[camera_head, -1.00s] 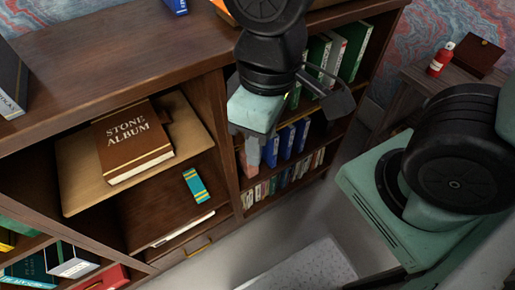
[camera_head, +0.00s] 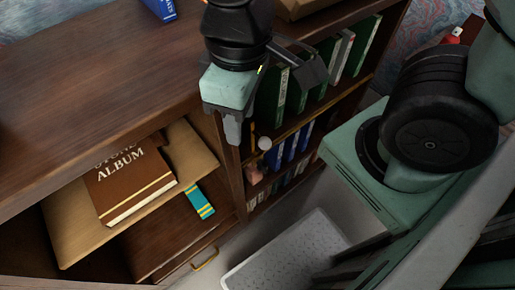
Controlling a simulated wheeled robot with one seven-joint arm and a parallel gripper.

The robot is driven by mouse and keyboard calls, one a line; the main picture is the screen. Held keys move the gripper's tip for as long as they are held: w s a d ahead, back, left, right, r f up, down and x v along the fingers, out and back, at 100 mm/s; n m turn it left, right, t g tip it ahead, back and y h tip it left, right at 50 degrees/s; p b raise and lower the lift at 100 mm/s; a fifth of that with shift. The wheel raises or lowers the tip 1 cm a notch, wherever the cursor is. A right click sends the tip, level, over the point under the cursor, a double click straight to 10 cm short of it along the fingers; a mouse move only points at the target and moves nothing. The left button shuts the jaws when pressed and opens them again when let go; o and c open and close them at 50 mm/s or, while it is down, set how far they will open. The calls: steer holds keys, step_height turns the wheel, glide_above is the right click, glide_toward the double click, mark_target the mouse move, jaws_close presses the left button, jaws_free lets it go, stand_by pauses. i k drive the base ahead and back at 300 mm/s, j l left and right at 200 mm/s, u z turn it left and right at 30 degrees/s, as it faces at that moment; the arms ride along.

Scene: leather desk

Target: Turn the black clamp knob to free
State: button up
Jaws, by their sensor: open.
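I cannot make out a black clamp knob in the head view. My gripper (camera_head: 230,128) hangs at the upper middle, in front of the bookcase's upright divider, with its grey fingers pointing down. It is open and I see nothing between the fingers. A small pale round thing (camera_head: 264,143) shows just right of the fingers, against the right-hand shelves; I cannot tell what it is part of. My wrist and fingers hide part of the divider and shelf behind them.
A brown album (camera_head: 130,187) lies on a tan board (camera_head: 72,232) in the left compartment. A teal and yellow book (camera_head: 200,202) lies beside it. Green books (camera_head: 298,92) and blue books (camera_head: 290,150) fill the right shelves. A white perforated bin (camera_head: 285,255) stands on the floor.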

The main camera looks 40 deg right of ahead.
mark_target(262, 164)
steer(key=k+l+z, duration=0.2)
steer(key=k, duration=0.35)
steer(key=k+l+z, duration=0.2)
steer(key=k, duration=0.3)
